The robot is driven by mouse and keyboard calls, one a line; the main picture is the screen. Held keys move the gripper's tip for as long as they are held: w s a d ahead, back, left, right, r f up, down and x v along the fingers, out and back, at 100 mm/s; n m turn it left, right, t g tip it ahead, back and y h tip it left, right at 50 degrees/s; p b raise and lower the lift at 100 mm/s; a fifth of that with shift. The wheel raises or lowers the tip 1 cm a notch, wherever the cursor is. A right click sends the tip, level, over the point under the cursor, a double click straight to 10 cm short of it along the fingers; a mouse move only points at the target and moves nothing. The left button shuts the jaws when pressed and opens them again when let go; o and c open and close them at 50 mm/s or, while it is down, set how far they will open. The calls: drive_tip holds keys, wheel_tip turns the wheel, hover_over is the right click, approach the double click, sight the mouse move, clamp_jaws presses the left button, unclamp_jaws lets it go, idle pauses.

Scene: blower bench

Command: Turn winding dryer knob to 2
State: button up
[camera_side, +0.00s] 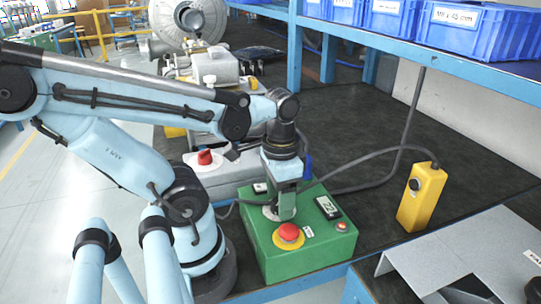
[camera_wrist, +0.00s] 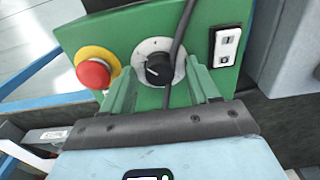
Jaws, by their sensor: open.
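The winding dryer is a green box (camera_side: 300,257) on the dark bench top. Its black knob (camera_wrist: 159,69) sits on a round white dial on the box's face in the wrist view. The dial's numbers are too small to read. My gripper (camera_wrist: 161,88) is open, with one green finger on each side of the knob and apart from it. In the side view my gripper (camera_side: 280,205) points down over the box and hides the knob. A dark cable crosses in front of the dial's right part in the wrist view.
A red emergency button (camera_side: 289,232) on a yellow base is close beside the dial.

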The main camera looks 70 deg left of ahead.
drive_tip(key=c, duration=1)
drive_tip(key=shift+c, duration=0.2)
drive_tip(key=shift+n, duration=0.4)
drive_tip(key=n, duration=0.3)
drive_tip(key=shift+n, duration=0.4)
drive_tip(key=n, duration=0.4)
drive_tip(key=shift+n, duration=0.3)
drive_tip(key=n, duration=0.4)
drive_tip(key=shift+n, duration=2.2)
